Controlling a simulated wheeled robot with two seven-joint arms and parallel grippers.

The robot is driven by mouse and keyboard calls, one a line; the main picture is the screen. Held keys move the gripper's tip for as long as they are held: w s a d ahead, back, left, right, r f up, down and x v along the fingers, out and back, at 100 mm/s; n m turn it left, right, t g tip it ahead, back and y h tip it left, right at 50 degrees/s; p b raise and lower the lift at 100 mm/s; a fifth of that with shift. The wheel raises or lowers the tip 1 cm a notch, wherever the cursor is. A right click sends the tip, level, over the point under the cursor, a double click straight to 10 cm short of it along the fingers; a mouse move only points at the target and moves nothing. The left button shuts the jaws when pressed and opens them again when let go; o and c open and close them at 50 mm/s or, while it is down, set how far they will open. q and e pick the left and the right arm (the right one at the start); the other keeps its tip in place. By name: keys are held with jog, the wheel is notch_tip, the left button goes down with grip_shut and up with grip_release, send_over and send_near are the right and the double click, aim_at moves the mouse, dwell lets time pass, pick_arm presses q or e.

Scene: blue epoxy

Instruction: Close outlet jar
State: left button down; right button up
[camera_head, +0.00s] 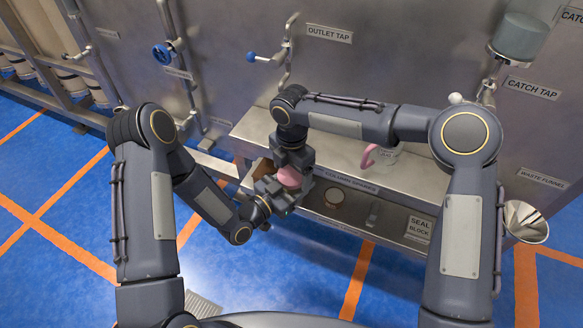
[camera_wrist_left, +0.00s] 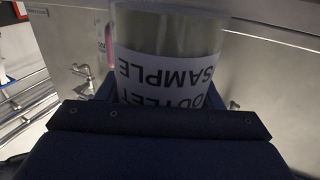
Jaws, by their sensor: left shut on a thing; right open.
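The outlet jar (camera_wrist_left: 165,75) fills the middle of the left wrist view, with a white label reading OUTLET SAMPLE upside down. My left gripper (camera_head: 276,190) is shut on it, in front of the bench edge. In the head view the jar is mostly hidden by the grippers. A pink rounded thing (camera_head: 290,178), perhaps the lid, shows between the two grippers. My right gripper (camera_head: 294,168) points down just over it with open jaws. I cannot tell whether the pink thing is seated on the jar.
A steel bench (camera_head: 252,128) runs behind the grippers. A waste funnel (camera_head: 525,222) is at the far right.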

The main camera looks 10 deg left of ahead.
jog(key=c, duration=1)
jog(key=shift+c, duration=0.4)
jog(key=o, duration=1.2)
notch_tip(320, 180, up, 12)
jog(key=shift+r, duration=0.1)
